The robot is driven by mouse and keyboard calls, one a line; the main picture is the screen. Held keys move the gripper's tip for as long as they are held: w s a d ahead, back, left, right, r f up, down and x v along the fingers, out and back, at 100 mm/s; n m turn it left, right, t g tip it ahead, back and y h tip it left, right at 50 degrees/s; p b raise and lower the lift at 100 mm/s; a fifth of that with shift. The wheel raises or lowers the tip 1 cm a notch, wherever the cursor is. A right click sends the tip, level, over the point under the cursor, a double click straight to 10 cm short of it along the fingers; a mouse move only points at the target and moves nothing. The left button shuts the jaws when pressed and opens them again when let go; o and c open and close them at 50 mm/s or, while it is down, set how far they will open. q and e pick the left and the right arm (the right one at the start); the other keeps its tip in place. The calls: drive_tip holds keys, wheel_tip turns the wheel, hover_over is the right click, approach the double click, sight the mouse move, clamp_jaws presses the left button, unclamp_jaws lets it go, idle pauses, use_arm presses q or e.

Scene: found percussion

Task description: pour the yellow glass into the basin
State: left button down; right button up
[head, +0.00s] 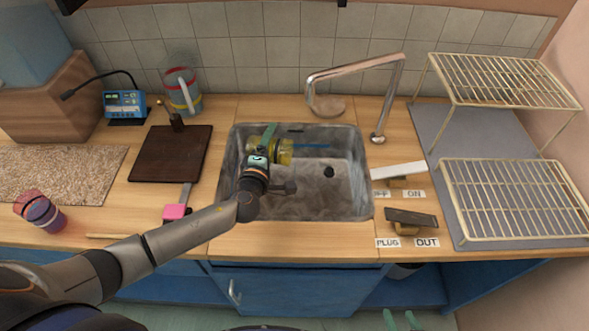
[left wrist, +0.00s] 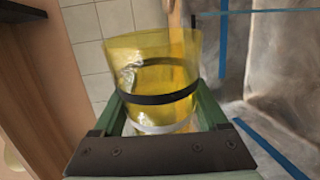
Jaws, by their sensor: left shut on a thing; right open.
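The yellow glass (head: 286,152) is see-through and is held over the left back part of the grey basin (head: 345,200). It looks tipped well over to the side. My left gripper (head: 266,146) is shut on it. In the left wrist view the glass (left wrist: 155,70) sits between the green fingers (left wrist: 158,118), with a dark band and a pale band around it. I cannot tell whether anything is in it or coming out. My right gripper (head: 402,319) shows only its green fingertips at the bottom edge, open and empty, in front of the counter.
A chrome faucet (head: 391,95) stands behind the basin on the right. Wire racks (head: 515,200) are at the far right. A dark board (head: 170,155), a striped mug (head: 183,97) and a purple cup (head: 42,213) stand left. Switch paddles (head: 410,217) lie right of the basin.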

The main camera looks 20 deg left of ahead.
use_arm(q)
drive_tip(key=a+f+n+t+h+b, duration=0.15)
drive_tip(key=a+n+b, duration=0.55)
drive_tip(key=n, duration=1)
wheel_tip(320, 180, up, 8)
drive_tip(key=d+f+p, duration=0.1)
drive_tip(key=d+p, duration=0.1)
drive_tip(key=p, duration=0.3)
drive_tip(key=s+d+r+b, duration=0.1)
drive_tip(key=s+d, duration=0.3)
drive_tip(key=s, duration=0.4)
drive_tip(key=s+d+r+b, duration=0.1)
drive_tip(key=s+d+r, duration=0.2)
drive_tip(key=s, duration=0.4)
drive_tip(key=shift+s+d+r, duration=0.4)
drive_tip(key=shift+r, duration=0.1)
